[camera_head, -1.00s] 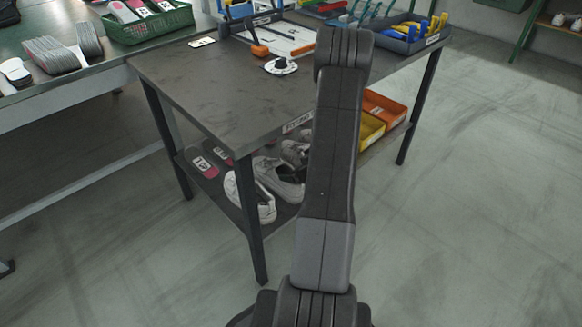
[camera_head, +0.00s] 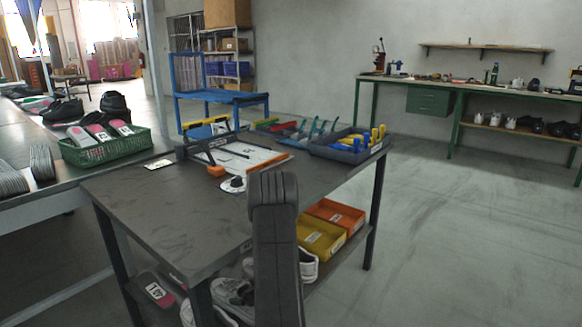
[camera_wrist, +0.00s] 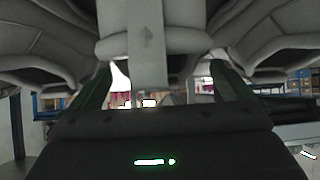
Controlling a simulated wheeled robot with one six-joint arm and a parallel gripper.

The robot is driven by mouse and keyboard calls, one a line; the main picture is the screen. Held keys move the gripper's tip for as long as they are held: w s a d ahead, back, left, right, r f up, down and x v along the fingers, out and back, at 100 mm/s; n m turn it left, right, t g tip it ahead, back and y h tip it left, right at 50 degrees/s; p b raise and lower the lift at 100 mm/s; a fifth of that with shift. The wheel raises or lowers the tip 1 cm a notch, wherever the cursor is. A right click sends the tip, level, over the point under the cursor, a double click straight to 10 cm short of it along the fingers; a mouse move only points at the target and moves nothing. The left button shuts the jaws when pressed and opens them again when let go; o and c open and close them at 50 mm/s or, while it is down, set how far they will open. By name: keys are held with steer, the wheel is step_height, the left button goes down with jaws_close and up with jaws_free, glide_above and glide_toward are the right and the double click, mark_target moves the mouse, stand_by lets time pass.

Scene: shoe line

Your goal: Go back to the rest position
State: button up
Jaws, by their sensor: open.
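My arm (camera_head: 276,250) rises from the bottom centre of the head view, in front of the dark work table (camera_head: 135,205). Its end is not visible there. In the wrist view my gripper (camera_wrist: 160,67) shows two dark fingers spread wide apart, with nothing held between them. Large grey rounded shapes fill the top of that view close up; I cannot tell what they are.
The table carries a white board (camera_head: 238,158), a small white-and-black object (camera_head: 233,184) and a tool tray (camera_head: 345,150). A yellow bin (camera_head: 320,238), an orange bin (camera_head: 336,215) and shoes sit below. A green basket (camera_head: 108,149) stands left. Floor at right is clear.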

mark_target(242, 284)
steer(key=b+x, duration=0.1)
steer(key=x, duration=0.2)
steer(key=shift+w+a+f, duration=0.1)
steer(key=shift+a+f, duration=0.1)
steer(key=shift+f, duration=0.15)
step_height(242, 284, up, 2)
steer(key=shift+w+r+p, duration=0.1)
steer(key=shift+r+p, duration=0.1)
steer(key=shift+p, duration=0.5)
steer(key=shift+r, duration=0.7)
